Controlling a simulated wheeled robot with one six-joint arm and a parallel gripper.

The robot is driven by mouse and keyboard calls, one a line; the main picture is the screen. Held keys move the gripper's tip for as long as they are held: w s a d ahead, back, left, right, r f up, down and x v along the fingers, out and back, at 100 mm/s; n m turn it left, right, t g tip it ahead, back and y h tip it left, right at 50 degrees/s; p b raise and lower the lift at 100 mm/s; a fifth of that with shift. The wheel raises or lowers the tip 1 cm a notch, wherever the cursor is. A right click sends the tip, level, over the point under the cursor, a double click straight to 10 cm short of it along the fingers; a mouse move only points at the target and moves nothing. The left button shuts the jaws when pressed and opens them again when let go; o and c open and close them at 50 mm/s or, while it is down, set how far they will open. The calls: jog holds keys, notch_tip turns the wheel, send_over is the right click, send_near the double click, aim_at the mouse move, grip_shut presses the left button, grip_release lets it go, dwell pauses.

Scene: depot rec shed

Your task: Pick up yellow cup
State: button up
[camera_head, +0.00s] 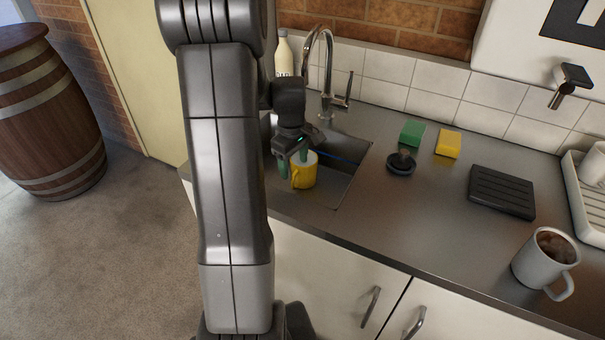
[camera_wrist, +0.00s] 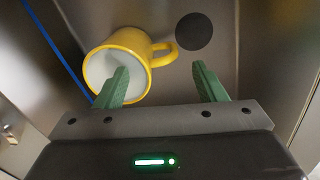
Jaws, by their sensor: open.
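The yellow cup (camera_head: 304,174) with a pale inside is in the sink at the counter's left. In the wrist view the yellow cup (camera_wrist: 140,57) shows its open mouth and has its handle to the right. My gripper (camera_head: 292,162) is over the cup, with green fingers that are open. In the wrist view one finger of my gripper (camera_wrist: 162,84) overlaps the cup's mouth, and the other is right of the cup, below the handle. Whether the fingers touch the cup I cannot tell.
The sink (camera_head: 352,185) has a tall tap (camera_head: 328,75) behind it. A dark plug (camera_head: 401,163), green sponge (camera_head: 412,132), yellow sponge (camera_head: 448,144), black ribbed tray (camera_head: 501,192) and filled white mug (camera_head: 545,255) stand to the right. A dark round drain (camera_wrist: 194,31) lies near the cup.

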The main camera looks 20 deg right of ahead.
aim_at(296, 186)
jog(key=f, duration=0.7)
jog(key=shift+s+d+f, duration=0.15)
jog(key=shift+s+f, duration=0.05)
jog(key=shift+s, duration=0.05)
jog(key=shift+c, duration=0.4)
grip_shut()
